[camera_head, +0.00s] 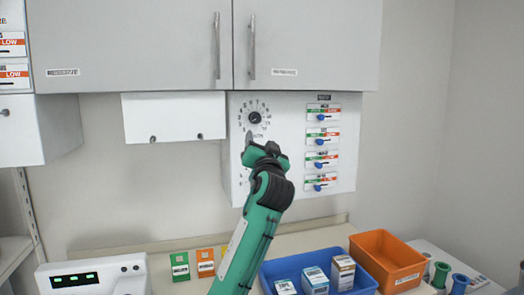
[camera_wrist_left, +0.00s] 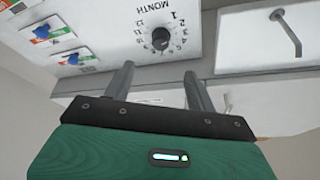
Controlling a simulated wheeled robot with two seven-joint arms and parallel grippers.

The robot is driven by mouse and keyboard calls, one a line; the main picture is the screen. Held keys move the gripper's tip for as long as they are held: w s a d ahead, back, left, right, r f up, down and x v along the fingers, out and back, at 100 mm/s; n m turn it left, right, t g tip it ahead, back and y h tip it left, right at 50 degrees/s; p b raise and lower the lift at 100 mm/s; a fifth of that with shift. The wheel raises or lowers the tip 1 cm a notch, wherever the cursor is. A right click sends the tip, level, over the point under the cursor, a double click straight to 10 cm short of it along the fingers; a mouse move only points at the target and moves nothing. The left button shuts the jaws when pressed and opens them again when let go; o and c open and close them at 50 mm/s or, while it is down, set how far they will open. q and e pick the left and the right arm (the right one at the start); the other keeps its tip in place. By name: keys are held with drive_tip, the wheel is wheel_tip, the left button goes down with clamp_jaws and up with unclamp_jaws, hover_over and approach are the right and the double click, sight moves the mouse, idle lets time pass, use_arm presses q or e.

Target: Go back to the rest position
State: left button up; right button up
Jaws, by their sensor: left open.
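My left arm reaches up in the head view, and its gripper (camera_head: 262,150) is in front of the white wall panel (camera_head: 280,175), below the round dial (camera_head: 254,118). In the left wrist view, the gripper (camera_wrist_left: 160,80) has its two dark fingers apart with nothing between them. The black dial knob (camera_wrist_left: 161,38), with MONTH and numbers around it, shows beyond the fingertips, apart from them. My right gripper is not seen.
Several blue-knobbed switches (camera_head: 320,117) line the panel's right side. Grey cupboards (camera_head: 150,40) hang above. Below are a blue bin (camera_head: 268,272) with boxes, an orange bin (camera_head: 385,258) and a white device (camera_head: 95,277). Open air lies right of the arm.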

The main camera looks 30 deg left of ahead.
use_arm(q)
drive_tip(key=s+d+f+m+g+h, duration=0.1)
drive_tip(key=s+d+f+g+h, duration=0.2)
drive_tip(key=f, duration=1.1)
drive_tip(key=s+d+f+m+h, duration=0.25)
drive_tip(key=s+f, duration=0.25)
drive_tip(key=f, duration=0.8)
drive_tip(key=s+d+f+g+h, duration=0.2)
drive_tip(key=s+d+f+h, duration=0.2)
drive_tip(key=f, duration=1)
drive_tip(key=s+d+f+g+h, duration=0.25)
drive_tip(key=s+f, duration=0.35)
drive_tip(key=s, duration=0.4)
drive_tip(key=s+d+f+m+g+h, duration=0.1)
drive_tip(key=s+d+f+g, duration=0.3)
drive_tip(key=s, duration=0.6)
drive_tip(key=s+d+f+g+h, duration=0.1)
drive_tip(key=s+d+f+g, duration=0.15)
drive_tip(key=s+f, duration=0.6)
wheel_tip(320, 180, down, 29)
drive_tip(key=s, duration=0.2)
drive_tip(key=s+a+f+g+p, duration=0.1)
drive_tip(key=s+a+f, duration=0.2)
drive_tip(key=s+f, duration=1.6)
drive_tip(key=shift+a+g, duration=0.2)
drive_tip(key=shift+g, duration=0.2)
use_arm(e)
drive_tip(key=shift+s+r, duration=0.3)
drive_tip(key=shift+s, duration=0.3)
